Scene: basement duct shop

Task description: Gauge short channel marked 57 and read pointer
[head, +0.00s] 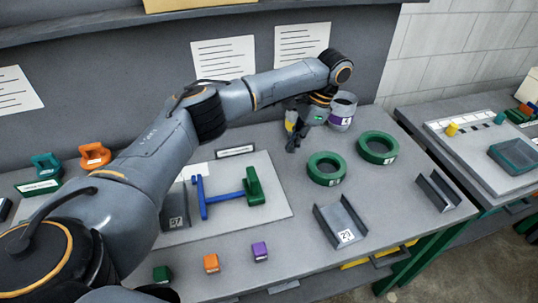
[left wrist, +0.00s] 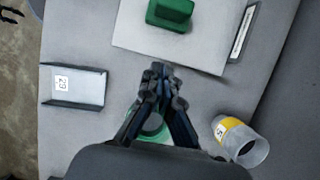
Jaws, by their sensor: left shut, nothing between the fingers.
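The channel marked 57 (head: 176,208) is a short grey channel lying on the left part of a pale board (head: 272,212), partly hidden by my left arm. Beside it on the board are a blue bar piece with an upright end (head: 222,197) and a green block (head: 255,188); the green block also shows in the left wrist view (left wrist: 170,14). I cannot make out a pointer reading. My right gripper is not recognisable.
Two green rings (head: 327,169) (head: 377,148) and a purple-labelled cup (head: 342,112) stand near my left gripper. A yellow-labelled cup (left wrist: 241,140) is close too. Another numbered channel (head: 341,224) and a channel (head: 438,191) lie right. Small blocks (head: 211,263) line the front.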

